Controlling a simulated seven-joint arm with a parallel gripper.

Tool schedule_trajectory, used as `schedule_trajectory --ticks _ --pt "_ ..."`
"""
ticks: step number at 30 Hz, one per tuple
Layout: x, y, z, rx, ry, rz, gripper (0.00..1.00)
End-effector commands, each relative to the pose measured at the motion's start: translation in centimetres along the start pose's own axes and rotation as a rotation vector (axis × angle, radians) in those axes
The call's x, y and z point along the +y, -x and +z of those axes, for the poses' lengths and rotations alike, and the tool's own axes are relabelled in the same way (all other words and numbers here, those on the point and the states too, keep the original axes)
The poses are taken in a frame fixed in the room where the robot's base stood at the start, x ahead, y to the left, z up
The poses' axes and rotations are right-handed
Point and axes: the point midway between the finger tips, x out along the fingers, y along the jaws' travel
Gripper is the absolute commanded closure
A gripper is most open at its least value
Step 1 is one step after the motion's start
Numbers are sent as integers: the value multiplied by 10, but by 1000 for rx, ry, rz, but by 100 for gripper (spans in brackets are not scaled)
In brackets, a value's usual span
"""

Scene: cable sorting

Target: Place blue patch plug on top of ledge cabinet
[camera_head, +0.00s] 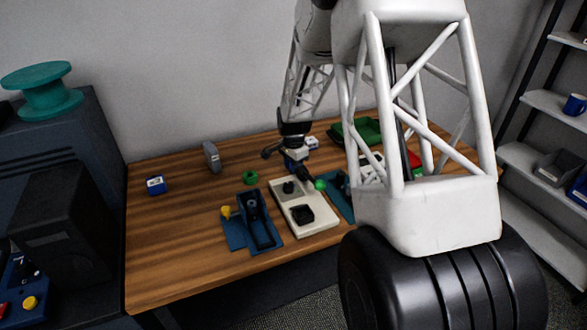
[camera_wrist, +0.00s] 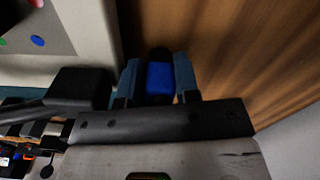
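The blue patch plug (camera_wrist: 160,78), a blue body with a dark end, lies between the two blue-grey fingers of my gripper (camera_wrist: 158,72) in the wrist view. The right finger looks close against it; a thin gap seems to show at the left finger, so I cannot tell whether they grip it. In the head view my gripper (camera_head: 297,160) is low over the back of the table, and the plug cannot be made out clearly there. A dark cabinet (camera_head: 70,135), seemingly the ledge cabinet, stands at the left.
A teal spool (camera_head: 42,90) stands on the cabinet top. The wooden table (camera_head: 185,225) holds a pale panel (camera_head: 322,221), a blue tray (camera_head: 262,238), a green ring (camera_head: 250,177), a grey block (camera_head: 211,155) and a blue-and-white box (camera_head: 155,185). Shelves stand at the right.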

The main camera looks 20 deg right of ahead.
Motion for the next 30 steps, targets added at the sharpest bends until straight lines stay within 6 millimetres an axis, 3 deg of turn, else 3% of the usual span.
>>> schedule_trajectory --ticks 1,3,16,30 --pt "0 0 0 0 0 0 88" --pt "0 0 0 0 0 0 98" --pt "0 10 0 0 0 -1 99" --pt "0 74 0 1 0 -2 99"
